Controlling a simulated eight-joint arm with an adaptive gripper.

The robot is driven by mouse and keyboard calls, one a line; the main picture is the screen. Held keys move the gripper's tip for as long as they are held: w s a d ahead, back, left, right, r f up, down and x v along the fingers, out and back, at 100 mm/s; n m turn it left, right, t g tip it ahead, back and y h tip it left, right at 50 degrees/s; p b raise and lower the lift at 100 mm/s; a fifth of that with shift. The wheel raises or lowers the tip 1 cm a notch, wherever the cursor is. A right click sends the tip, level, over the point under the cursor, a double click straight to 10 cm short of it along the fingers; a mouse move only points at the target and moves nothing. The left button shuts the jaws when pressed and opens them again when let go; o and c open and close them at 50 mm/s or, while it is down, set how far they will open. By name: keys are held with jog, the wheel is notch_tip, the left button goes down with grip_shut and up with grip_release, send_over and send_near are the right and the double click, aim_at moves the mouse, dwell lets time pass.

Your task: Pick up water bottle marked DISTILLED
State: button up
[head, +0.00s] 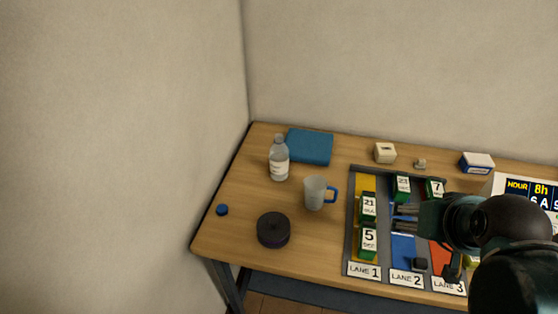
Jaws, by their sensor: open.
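A clear bottle (279,160) with a white label stands upright on the left part of the wooden table, in front of a blue book or folder. The label is too small to read. My gripper (398,217) reaches in from the right, with its fingers pointing left over the lane tray. It is open, and I see nothing held in it. It is well to the right of the bottle and apart from it, with a cup between them.
A cup with a blue handle (315,192), a dark round tin (273,230) and a blue cap (222,210) are near the bottle. The lane tray (353,225) holds several numbered green-and-white blocks. The blue book (312,148) lies behind. Walls border the table's left and back.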

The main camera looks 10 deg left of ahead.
jog(key=shift+r, duration=2.3)
jog(key=w+a+n+t, duration=0.1)
jog(key=w+a+n, duration=0.5)
jog(key=w+n, duration=0.45)
jog(key=n+t+y+p, duration=0.15)
jog(key=n+t, duration=0.35)
jog(key=n, duration=2.2)
send_over(279, 163)
jog(key=s, duration=0.4)
jog(key=f, duration=1.4)
jog(key=shift+d+f+b, duration=0.1)
jog(key=shift+d+b, duration=0.2)
jog(key=shift+d, duration=0.1)
jog(key=shift+w, duration=0.1)
jog(key=shift+x, duration=1.25)
